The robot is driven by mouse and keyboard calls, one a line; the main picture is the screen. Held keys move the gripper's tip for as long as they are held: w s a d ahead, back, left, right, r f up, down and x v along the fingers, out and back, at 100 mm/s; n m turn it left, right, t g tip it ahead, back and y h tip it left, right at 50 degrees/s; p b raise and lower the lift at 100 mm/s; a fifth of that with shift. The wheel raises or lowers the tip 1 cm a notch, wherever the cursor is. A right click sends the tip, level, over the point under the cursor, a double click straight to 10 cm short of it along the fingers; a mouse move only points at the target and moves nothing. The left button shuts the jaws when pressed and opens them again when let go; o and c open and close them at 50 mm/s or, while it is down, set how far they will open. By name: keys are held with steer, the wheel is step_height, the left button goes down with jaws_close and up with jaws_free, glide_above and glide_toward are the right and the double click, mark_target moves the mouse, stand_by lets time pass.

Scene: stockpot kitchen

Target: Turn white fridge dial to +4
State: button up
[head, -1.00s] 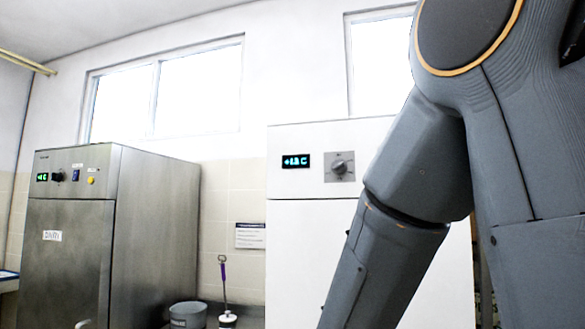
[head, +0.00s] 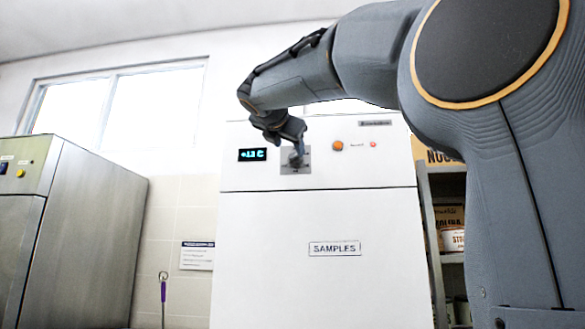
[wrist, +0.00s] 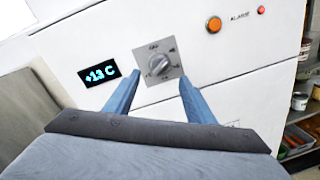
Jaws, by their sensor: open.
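The white fridge (head: 318,275) carries a SAMPLES label. On its top panel is a dial (wrist: 159,65), a grey knob on a square grey plate, with a lit display to its left (wrist: 99,73) that appears to read +13 C. The display also shows in the head view (head: 252,154). My gripper (wrist: 159,78) is open and empty. In the wrist view its two blue fingers point at the plate, one on each side, with the knob between and just beyond their tips. In the head view my gripper (head: 293,150) partly hides the dial; I cannot tell whether it touches.
An orange button (wrist: 214,25) and a small red light (wrist: 261,10) sit right of the dial. A steel fridge (head: 85,230) stands at the left. Shelves with boxes and tins (head: 450,240) are at the right. The panel in front of the dial is otherwise clear.

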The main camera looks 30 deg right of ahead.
mark_target(294, 155)
steer(key=p+x, duration=0.1)
steer(key=x, duration=0.6)
steer(key=shift+w+d+r, duration=0.15)
steer(key=shift+d, duration=0.2)
steer(key=c, duration=1)
steer(key=shift+c, duration=0.2)
steer(key=shift+p, duration=0.3)
